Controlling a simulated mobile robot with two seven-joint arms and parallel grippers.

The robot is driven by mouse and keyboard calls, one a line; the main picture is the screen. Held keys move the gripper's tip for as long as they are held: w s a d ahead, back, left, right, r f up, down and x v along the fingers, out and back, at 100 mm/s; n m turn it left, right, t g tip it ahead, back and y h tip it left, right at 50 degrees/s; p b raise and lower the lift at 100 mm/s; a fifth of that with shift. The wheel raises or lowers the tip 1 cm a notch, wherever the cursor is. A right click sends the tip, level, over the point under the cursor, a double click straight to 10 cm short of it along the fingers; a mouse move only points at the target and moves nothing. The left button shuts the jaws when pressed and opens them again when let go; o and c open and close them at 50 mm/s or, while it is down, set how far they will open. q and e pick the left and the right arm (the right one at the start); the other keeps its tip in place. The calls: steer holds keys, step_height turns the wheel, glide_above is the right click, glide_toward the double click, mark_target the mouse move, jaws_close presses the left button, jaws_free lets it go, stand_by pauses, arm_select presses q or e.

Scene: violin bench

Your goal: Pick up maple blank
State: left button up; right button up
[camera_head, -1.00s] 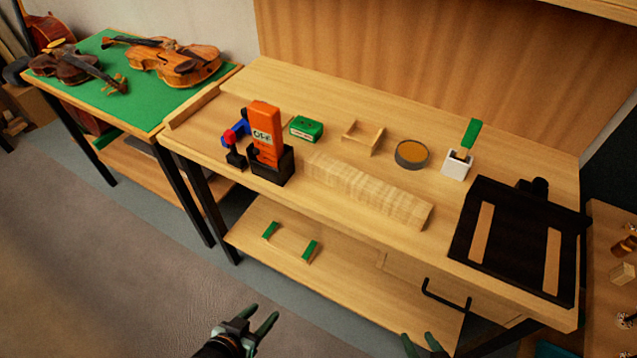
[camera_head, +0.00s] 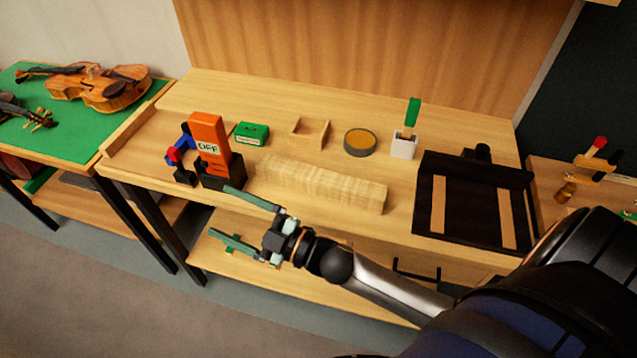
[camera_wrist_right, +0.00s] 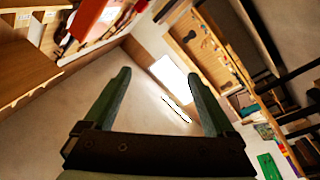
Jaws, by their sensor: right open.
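The maple blank (camera_head: 325,185) is a long pale block with visible figure, lying on the workbench near its front edge, in the head view. My right gripper (camera_head: 234,220) is open and empty, in front of the bench edge and to the lower left of the blank, apart from it. Its two green fingers point left, towards the orange device. In the right wrist view the open fingers (camera_wrist_right: 157,90) have nothing between them, and I cannot make out the blank there. My left gripper does not show.
An orange device marked OFF (camera_head: 210,145) stands left of the blank. Behind are a green box (camera_head: 252,132), a small wooden tray (camera_head: 296,138), a round tin (camera_head: 360,142) and a white holder (camera_head: 403,149). A black board (camera_head: 468,218) lies right. Violins lie on a green table (camera_head: 75,125).

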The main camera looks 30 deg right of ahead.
steer(key=s+a+r+n+g+y, duration=0.1)
steer(key=a+r+n+g+y, duration=0.6)
steer(key=n, duration=0.6)
steer(key=n+g+h+b, duration=0.2)
steer(key=n+g+h, duration=0.7)
steer(key=n+h, duration=0.75)
glide_above(320, 175)
steer(key=shift+m+h, duration=0.65)
steer(key=shift+h, duration=0.1)
step_height(320, 175, down, 7)
steer(key=shift+s+d+f, duration=0.1)
steer(key=shift+s+d, duration=0.05)
steer(key=shift+f+p, duration=0.8)
steer(key=shift+f, duration=1.9)
